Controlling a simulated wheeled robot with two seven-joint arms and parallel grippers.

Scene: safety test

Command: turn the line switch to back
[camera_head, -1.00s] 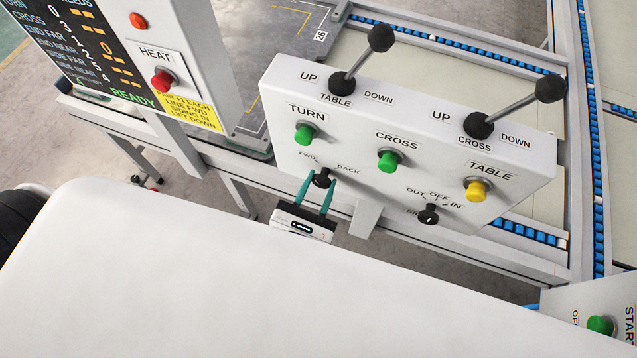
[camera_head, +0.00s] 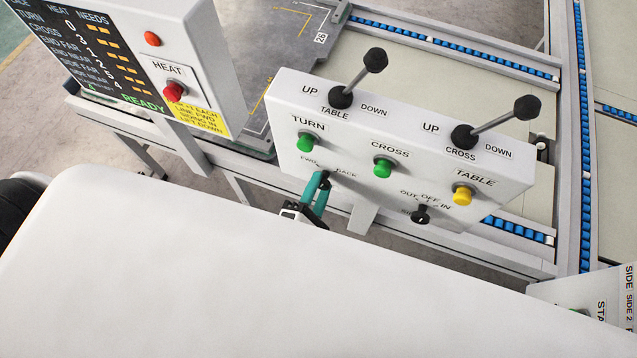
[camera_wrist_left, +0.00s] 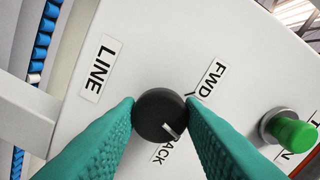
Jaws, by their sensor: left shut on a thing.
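The line switch is a black round knob (camera_wrist_left: 160,112) on the white panel, between the FWD label (camera_wrist_left: 212,78) and the BACK label (camera_wrist_left: 163,149). Its white pointer mark faces the lower right, close to the BACK label's end. My left gripper (camera_wrist_left: 162,108) is shut on the knob, with one green finger on each side. In the head view my left gripper (camera_head: 320,180) reaches the panel's lower left, and its fingers hide most of the knob. My right gripper is not in view.
The control panel (camera_head: 290,110) also carries green TURN (camera_head: 305,142) and CROSS (camera_head: 383,167) buttons, a yellow TABLE button (camera_head: 462,195), two levers and another black switch (camera_head: 420,214). A display box with a red HEAT button (camera_head: 174,91) stands at left.

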